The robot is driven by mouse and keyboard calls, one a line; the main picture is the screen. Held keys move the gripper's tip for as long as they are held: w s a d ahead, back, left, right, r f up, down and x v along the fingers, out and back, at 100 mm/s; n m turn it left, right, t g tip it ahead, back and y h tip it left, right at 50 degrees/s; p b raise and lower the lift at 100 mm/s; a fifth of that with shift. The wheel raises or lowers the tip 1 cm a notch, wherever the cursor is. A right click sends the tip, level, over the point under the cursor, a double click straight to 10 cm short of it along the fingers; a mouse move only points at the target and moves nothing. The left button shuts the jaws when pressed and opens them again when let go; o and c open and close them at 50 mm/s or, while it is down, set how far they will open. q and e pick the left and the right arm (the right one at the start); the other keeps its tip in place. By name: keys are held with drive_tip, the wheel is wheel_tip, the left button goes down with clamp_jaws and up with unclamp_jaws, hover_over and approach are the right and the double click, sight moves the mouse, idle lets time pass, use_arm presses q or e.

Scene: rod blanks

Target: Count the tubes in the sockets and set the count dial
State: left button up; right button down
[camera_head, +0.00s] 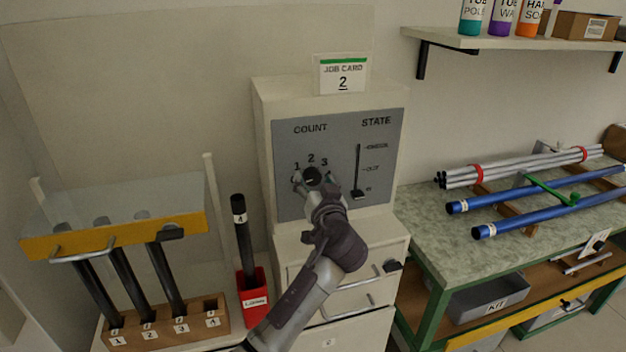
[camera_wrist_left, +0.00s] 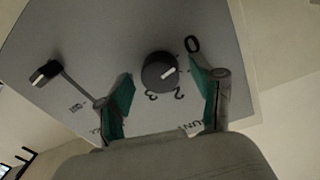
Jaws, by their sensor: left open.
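A wooden socket block (camera_head: 165,332) has labels 1 to 4. Dark tubes stand in sockets 1 (camera_head: 95,292), 2 (camera_head: 128,278) and 3 (camera_head: 166,275); socket 4 looks empty. A tube labelled 4 (camera_head: 242,235) stands in a separate red holder (camera_head: 254,297). The round black count dial (camera_head: 312,174) is on a grey panel; in the left wrist view the dial (camera_wrist_left: 158,72) has a white pointer lying between 0 and 2, with 1 hidden. My left gripper (camera_head: 314,183) is open, its green-padded fingers (camera_wrist_left: 162,88) either side of the dial, apparently not touching it. My right gripper is out of view.
A state lever (camera_head: 358,192) right of the dial sits low, near IN. A job card (camera_head: 342,76) reading 2 stands on the cabinet. A yellow-fronted clear guard (camera_head: 120,235) covers the tube tops. A green-framed bench (camera_head: 425,232) holds silver and blue tubes.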

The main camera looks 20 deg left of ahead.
use_arm(q)
drive_tip(key=c, duration=1.2)
drive_tip(key=shift+o, duration=0.2)
